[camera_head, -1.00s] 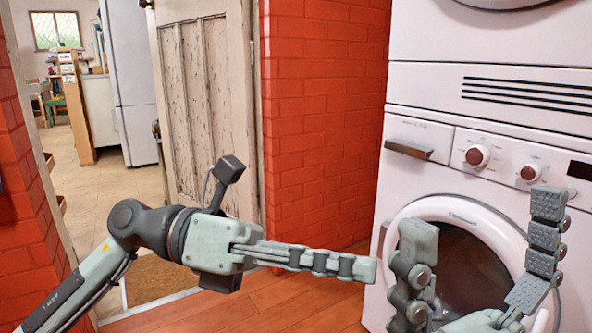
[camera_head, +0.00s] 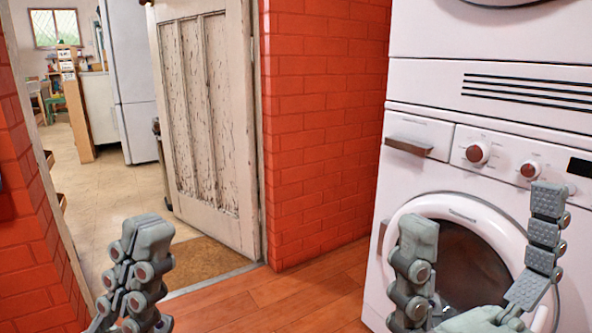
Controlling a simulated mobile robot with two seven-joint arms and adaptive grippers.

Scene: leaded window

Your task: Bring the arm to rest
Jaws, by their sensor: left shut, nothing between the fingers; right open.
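My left gripper (camera_head: 140,232) is at the lower left, pointing up with its fingers closed together and nothing between them. The rest of the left arm is out of view below. My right gripper (camera_head: 482,235) is at the lower right, with its two fingers spread wide apart and nothing between them. It stands in front of the round door of the white washing machine (camera_head: 420,175) in the picture. I cannot tell how far it is from the machine.
A worn white door (camera_head: 207,120) stands open beside a red brick wall (camera_head: 320,120). A brown doormat (camera_head: 200,258) lies at the threshold. Beyond are a fridge (camera_head: 130,80) and a tan floor. The wooden floor (camera_head: 310,295) between my grippers is clear.

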